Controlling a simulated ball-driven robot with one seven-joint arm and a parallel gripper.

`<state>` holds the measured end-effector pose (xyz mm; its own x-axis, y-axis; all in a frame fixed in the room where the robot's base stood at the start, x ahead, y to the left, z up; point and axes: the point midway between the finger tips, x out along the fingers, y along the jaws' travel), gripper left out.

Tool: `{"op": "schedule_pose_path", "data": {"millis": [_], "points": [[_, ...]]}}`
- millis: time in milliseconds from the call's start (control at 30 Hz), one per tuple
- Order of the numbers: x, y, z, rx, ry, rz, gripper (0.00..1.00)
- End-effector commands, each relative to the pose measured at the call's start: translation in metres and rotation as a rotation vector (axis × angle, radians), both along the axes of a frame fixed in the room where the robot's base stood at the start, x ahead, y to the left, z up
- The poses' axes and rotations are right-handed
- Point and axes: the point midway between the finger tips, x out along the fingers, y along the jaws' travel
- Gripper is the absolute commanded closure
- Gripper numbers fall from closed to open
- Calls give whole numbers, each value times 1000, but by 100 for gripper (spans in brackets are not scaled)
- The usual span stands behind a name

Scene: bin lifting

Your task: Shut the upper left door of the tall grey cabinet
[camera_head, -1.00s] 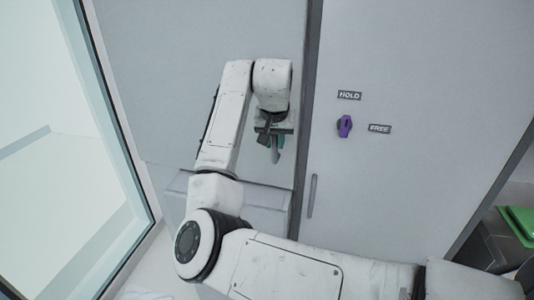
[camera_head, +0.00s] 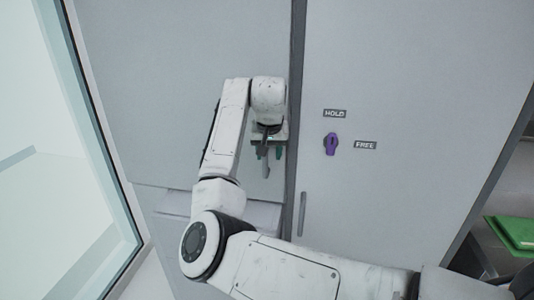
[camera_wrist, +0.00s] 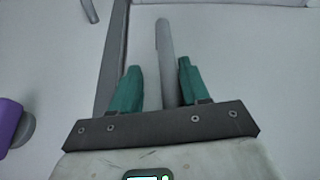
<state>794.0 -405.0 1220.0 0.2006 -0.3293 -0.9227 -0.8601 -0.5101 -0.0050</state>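The upper left door (camera_head: 180,80) of the grey cabinet fills the left half of the head view. It ends at a dark vertical strip beside the right door. I cannot tell how far ajar it stands. Its grey bar handle (camera_wrist: 164,50) shows in the wrist view between the two green fingers of my gripper (camera_wrist: 160,85). The fingers are apart, one on each side of the bar, with gaps visible. In the head view my gripper (camera_head: 268,152) is near the door's lower right corner, partly hidden by my wrist.
The right door (camera_head: 410,100) has a purple knob (camera_head: 330,143), HOLD and FREE labels, and a bar handle (camera_head: 302,213). A lower panel (camera_head: 240,213) lies below the left door. A window (camera_head: 60,150) is at far left; a green object (camera_head: 515,232) is at far right.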

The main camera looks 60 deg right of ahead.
Motion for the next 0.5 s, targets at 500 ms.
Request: {"op": "schedule_pose_path", "data": {"millis": [500], "points": [[-1,5,8,2,0,4,56]]}}
